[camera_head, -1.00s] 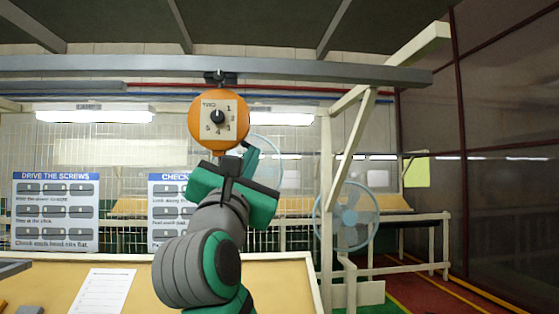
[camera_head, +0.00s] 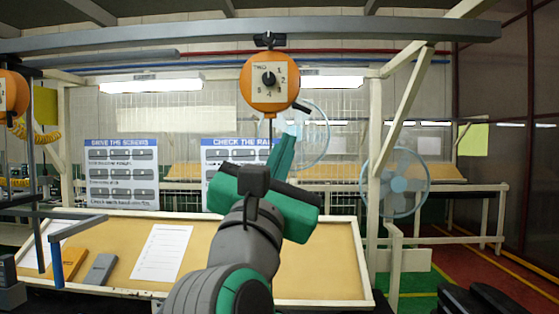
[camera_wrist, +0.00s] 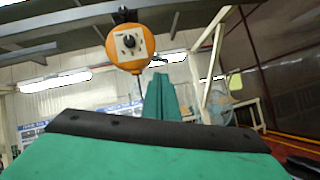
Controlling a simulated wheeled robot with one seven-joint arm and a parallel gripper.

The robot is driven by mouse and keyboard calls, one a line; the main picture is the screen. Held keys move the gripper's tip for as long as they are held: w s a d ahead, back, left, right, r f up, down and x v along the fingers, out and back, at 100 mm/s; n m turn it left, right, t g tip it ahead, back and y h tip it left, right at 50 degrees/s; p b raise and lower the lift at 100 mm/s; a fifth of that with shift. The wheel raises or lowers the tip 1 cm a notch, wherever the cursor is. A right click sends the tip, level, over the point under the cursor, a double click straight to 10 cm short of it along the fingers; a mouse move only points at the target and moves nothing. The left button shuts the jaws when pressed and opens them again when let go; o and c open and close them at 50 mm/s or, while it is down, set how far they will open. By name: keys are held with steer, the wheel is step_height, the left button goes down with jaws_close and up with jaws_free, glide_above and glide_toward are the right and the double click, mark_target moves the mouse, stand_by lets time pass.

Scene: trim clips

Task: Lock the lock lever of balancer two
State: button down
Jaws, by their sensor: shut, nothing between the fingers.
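Balancer two (camera_head: 269,98) is a round orange unit with a white dial plate, a black knob and the label TWO. It hangs from the overhead rail, and a thin cord runs down below it. It also shows in the wrist view (camera_wrist: 130,60), at upper left of centre. My gripper (camera_head: 285,142) is green and dark grey, its fingers pointing up. It is shut and empty, below and slightly right of the balancer in the picture. In the wrist view its fingers (camera_wrist: 160,92) stand together, right of the balancer.
A second orange balancer (camera_head: 12,92) hangs at the far left. The overhead rail (camera_head: 180,42) crosses the top. Below is a tan table (camera_head: 215,262) with a white sheet (camera_head: 163,252) and small blocks. A white post (camera_head: 374,170) and a fan (camera_head: 400,182) stand at right.

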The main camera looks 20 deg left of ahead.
steer(key=v, duration=0.3)
steer(key=shift+s+a+f, duration=0.1)
steer(key=shift+f, duration=0.05)
